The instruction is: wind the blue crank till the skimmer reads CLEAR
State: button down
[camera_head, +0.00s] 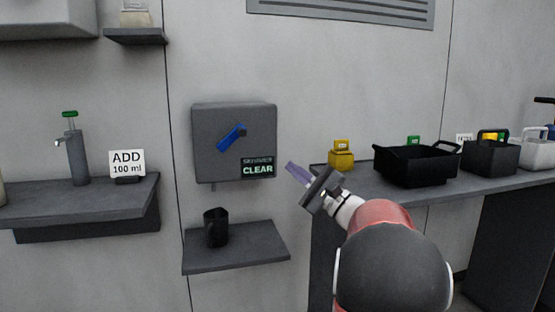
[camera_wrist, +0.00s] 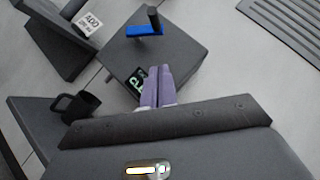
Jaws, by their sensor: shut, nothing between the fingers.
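The blue crank (camera_head: 231,137) sits on the front of a grey wall box (camera_head: 205,165), tilted up to the right. It also shows in the wrist view (camera_wrist: 145,30), with a dark knob standing out from it. The skimmer display (camera_head: 257,169) at the box's lower right reads CLEAR in green. My gripper (camera_head: 291,167) is to the right of the box, apart from the crank, with its purple fingers together and empty. In the wrist view the fingers (camera_wrist: 158,75) partly cover the display.
A black mug (camera_head: 216,228) stands on a small shelf (camera_head: 250,255) below the box. At left are a green-topped tap (camera_head: 76,155) and an ADD 100 ml sign (camera_head: 127,163). At right, a counter holds a yellow weight (camera_head: 341,157) and a black tray (camera_head: 412,170).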

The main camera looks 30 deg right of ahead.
jog(key=p, duration=0.2)
send_near(232, 139)
jog(key=d+r, duration=0.2)
jog(key=d, duration=0.2)
jog(key=shift+w+a+r, duration=0.35)
jog(key=shift+a, duration=0.25)
jog(key=shift+w+a+r, duration=0.35)
jog(key=shift+a+r, duration=0.05)
jog(key=shift+a, duration=0.2)
jog(key=shift+w+a+r, duration=0.35)
jog(key=shift+a, duration=0.3)
jog(key=shift+w+a+r+n+g+y+b, duration=0.15)
jog(key=shift+a+r+n+g+b, duration=0.15)
jog(key=shift+n, duration=0.2)
jog(key=shift+a+r+n+g+y+b, duration=0.15)
jog(key=shift+r+n+g+b, duration=0.05)
jog(key=shift+r+n+g, duration=0.25)
jog(key=shift+f, duration=0.1)
